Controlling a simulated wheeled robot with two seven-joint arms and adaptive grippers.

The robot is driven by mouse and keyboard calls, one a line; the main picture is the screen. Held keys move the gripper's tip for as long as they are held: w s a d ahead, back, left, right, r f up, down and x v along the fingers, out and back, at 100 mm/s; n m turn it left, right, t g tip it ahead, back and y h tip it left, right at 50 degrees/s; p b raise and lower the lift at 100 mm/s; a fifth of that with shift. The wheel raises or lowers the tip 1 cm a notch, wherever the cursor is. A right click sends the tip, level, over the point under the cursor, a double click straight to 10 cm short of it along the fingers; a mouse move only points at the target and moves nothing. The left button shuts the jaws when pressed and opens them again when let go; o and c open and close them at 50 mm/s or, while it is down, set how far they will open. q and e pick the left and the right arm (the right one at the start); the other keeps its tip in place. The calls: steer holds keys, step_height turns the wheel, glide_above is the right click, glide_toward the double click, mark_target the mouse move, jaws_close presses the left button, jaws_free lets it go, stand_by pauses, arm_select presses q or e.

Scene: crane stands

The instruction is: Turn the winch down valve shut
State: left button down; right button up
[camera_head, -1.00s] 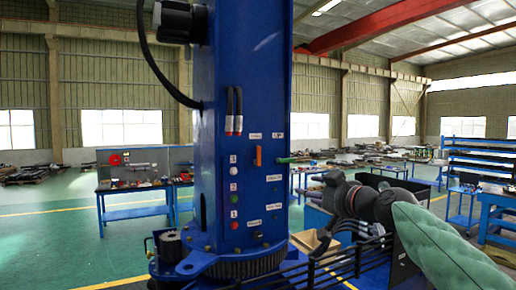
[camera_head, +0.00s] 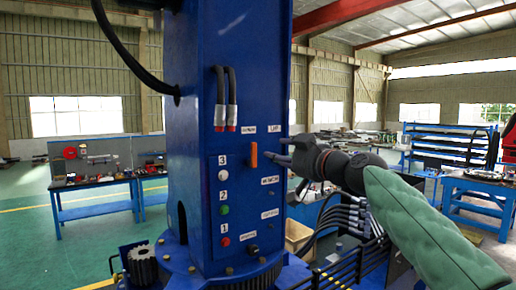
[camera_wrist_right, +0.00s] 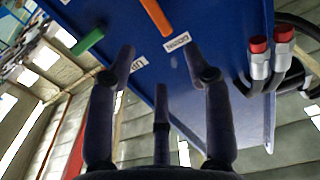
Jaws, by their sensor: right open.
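The blue column carries a control panel (camera_head: 240,190) with an orange lever (camera_head: 254,155), which stands upright below a small label that appears to read DOWN. A second label, UP, is to its right. In the right wrist view, the orange lever (camera_wrist_right: 157,17) and a green lever (camera_wrist_right: 88,41) stick out near these labels. The green lever is hard to make out in the head view, behind my fingers. My right gripper (camera_head: 277,151) is open just right of the orange lever, its fingers pointing at the panel. In the wrist view the gripper (camera_wrist_right: 160,58) is empty. My left gripper is not in view.
Red, green and white buttons (camera_head: 224,210) line the panel's left. Two black hoses with red fittings (camera_head: 231,118) hang above. Black rails and hoses (camera_head: 345,225) lie below my right arm. Workbenches (camera_head: 95,190) stand farther back.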

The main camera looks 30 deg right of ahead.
mark_target(256, 150)
steer(key=w+p, duration=0.3)
steer(key=w, duration=0.7)
steer(key=shift+a+f, duration=0.2)
steer(key=shift+a, duration=0.2)
steer(key=shift+s, duration=0.2)
steer(key=c, duration=0.4)
jaws_close()
